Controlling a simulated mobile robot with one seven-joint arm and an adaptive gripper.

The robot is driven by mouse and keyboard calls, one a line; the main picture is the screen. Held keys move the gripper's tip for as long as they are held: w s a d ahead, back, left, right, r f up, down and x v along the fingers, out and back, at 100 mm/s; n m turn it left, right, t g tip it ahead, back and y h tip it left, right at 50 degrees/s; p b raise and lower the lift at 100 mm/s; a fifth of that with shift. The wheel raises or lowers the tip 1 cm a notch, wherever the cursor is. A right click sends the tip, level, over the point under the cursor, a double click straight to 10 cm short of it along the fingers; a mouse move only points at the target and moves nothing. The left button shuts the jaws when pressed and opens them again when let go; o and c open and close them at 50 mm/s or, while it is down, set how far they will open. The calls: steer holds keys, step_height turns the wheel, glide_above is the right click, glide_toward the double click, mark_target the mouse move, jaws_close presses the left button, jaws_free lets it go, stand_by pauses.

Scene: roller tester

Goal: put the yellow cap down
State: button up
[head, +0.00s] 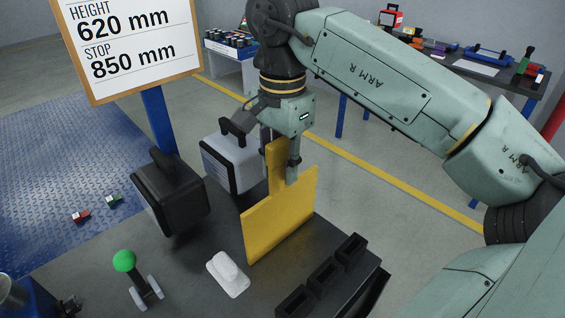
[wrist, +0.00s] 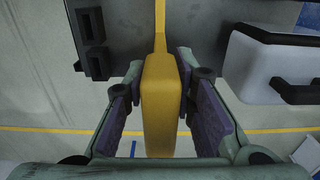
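The yellow piece (head: 280,215), the only thing here that fits the yellow cap, is a flat square plate with an upright tab. It stands on edge at the dark table (head: 334,238); I cannot tell whether its lower edge touches the top. My gripper (head: 281,165) points down over the tab. In the wrist view, the yellow piece (wrist: 163,95) runs between the two finger pads of my gripper (wrist: 162,75), which close in on both its sides at the tips. The gripper appears shut on it. One finger hides part of the tab.
Several black open holders (head: 323,272) line the table's right side. A white block (head: 228,273) and a green-knobbed lever (head: 125,262) are at the front. A black case (head: 170,195) and a grey case (head: 230,160) stand left. A sign (head: 130,45) rises behind.

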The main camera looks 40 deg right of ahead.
mark_target(283, 139)
steer(key=shift+o, duration=0.8)
step_height(283, 139, up, 10)
steer(key=p, duration=0.8)
steer(key=shift+r+b, duration=0.45)
steer(key=shift+r, duration=0.7)
